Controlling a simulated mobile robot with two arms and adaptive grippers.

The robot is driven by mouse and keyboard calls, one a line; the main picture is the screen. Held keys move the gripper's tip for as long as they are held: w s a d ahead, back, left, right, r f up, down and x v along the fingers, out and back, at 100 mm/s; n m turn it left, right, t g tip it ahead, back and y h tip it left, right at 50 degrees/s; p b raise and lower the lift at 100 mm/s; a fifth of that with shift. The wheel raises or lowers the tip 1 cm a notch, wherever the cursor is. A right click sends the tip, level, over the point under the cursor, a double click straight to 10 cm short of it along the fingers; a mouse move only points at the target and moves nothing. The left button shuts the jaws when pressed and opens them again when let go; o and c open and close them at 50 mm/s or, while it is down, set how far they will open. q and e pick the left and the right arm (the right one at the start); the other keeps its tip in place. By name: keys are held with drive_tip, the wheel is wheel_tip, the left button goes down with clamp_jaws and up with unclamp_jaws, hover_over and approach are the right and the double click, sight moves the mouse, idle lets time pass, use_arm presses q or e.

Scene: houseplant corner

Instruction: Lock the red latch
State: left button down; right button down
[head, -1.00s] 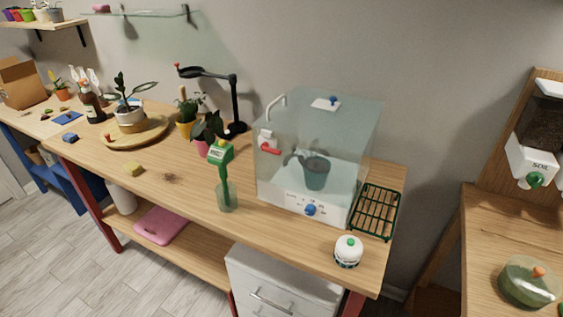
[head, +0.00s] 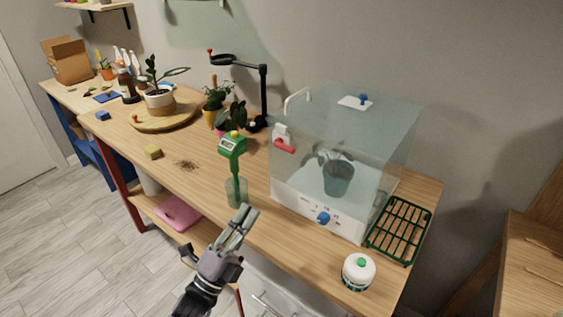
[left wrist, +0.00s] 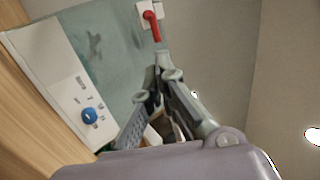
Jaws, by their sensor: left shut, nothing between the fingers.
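The red latch (head: 284,146) is on the left front edge of a clear box (head: 360,140) with a white base, on the wooden table. It also shows at the top of the left wrist view as a red lever (left wrist: 153,27) on a white plate, pointing downward there. A plant in a dark pot (head: 338,178) stands inside the box. My left gripper (head: 245,214) is shut and empty, in front of the table's edge and below and left of the latch, apart from it. My right gripper is not in view.
A blue knob (head: 322,217) is on the base.

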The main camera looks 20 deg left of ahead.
sight(288, 150)
use_arm(q)
drive_tip(key=shift+p+x, duration=2.6)
drive_tip(key=shift+x, duration=4.45)
drive_tip(key=shift+a+n, duration=0.1)
drive_tip(key=shift+n, duration=0.3)
